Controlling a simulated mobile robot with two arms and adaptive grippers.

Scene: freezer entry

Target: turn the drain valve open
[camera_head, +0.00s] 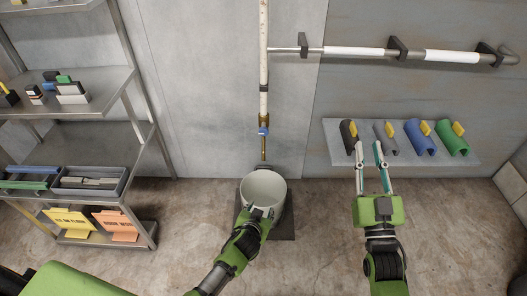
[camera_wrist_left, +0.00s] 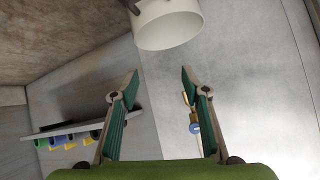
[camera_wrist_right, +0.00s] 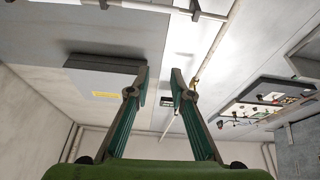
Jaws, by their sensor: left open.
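The drain valve (camera_head: 263,131), a brass fitting with a blue handle, sits low on the vertical pipe. Its spout points down above a white bucket (camera_head: 264,188). My left gripper (camera_head: 261,211) is open and overlaps the bucket's near side in the head view. In the left wrist view the bucket (camera_wrist_left: 167,24) is beyond the open fingertips, and the blue handle (camera_wrist_left: 195,128) shows beside the right-hand finger. My right gripper (camera_head: 369,148) is open and empty, to the right of the valve, in front of the wall shelf. The handle's exact angle is too small to tell.
A wall shelf (camera_head: 330,145) holds several coloured pipe covers. A horizontal pipe (camera_head: 352,51) runs right from the vertical pipe (camera_head: 263,60). A metal rack (camera_head: 135,110) with boxes and trays stands at left. The wall between rack and pipe is clear.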

